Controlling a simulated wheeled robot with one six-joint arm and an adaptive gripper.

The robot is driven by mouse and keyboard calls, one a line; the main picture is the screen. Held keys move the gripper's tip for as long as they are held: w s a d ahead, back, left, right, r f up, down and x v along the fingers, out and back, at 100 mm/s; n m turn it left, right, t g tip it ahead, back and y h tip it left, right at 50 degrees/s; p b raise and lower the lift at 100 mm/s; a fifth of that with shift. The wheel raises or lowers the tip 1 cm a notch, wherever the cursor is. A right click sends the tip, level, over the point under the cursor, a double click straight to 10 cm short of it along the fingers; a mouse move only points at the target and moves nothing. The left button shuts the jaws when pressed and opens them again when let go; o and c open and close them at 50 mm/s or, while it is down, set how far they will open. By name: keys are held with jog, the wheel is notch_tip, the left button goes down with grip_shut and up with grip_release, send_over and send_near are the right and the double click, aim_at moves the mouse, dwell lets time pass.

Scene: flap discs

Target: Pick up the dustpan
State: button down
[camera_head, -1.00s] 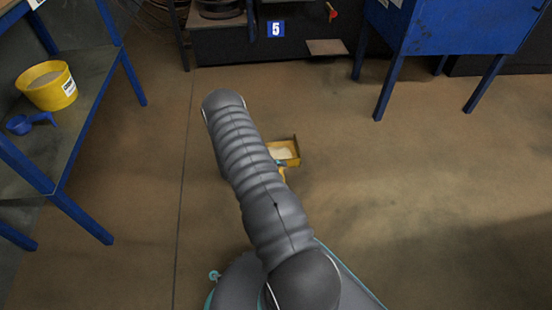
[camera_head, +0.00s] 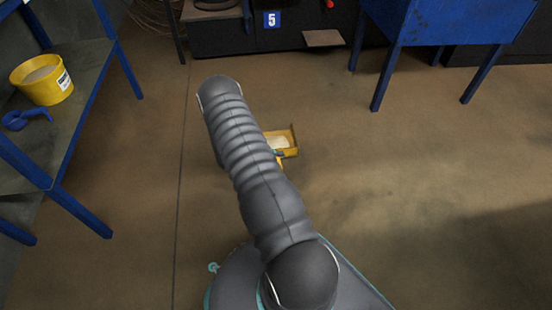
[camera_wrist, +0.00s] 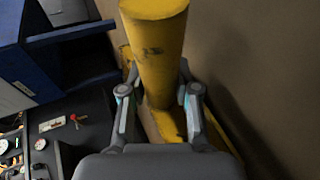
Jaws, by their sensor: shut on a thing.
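The yellow dustpan (camera_head: 290,150) shows in the head view just right of my arm, with pale material in its pan. Part of it is hidden behind the arm. In the wrist view its thick yellow handle (camera_wrist: 155,45) rises between the two fingers of my gripper (camera_wrist: 159,92), and part of the yellow pan lies below. My gripper is shut on the handle, one finger on each side. I cannot tell whether the dustpan touches the floor.
A blue-framed shelf (camera_head: 88,110) at left holds a yellow bucket (camera_head: 42,80) and a blue scoop (camera_head: 25,118). A blue cabinet on legs (camera_head: 450,22) stands at back right. A dark bench with a "5" sign (camera_head: 272,19) is at the back. The floor at right is clear.

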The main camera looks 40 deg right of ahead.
jog(key=r, duration=0.3)
jog(key=shift+s+a, duration=0.15)
jog(key=shift+s, duration=0.2)
jog(key=s+a+r+p, duration=0.1)
jog(key=s+a+r, duration=0.3)
jog(key=s, duration=0.6)
notch_tip(320, 180, up, 2)
jog(key=shift+a+r+p, duration=0.15)
jog(key=shift+a+p, duration=0.1)
jog(key=shift+p, duration=0.15)
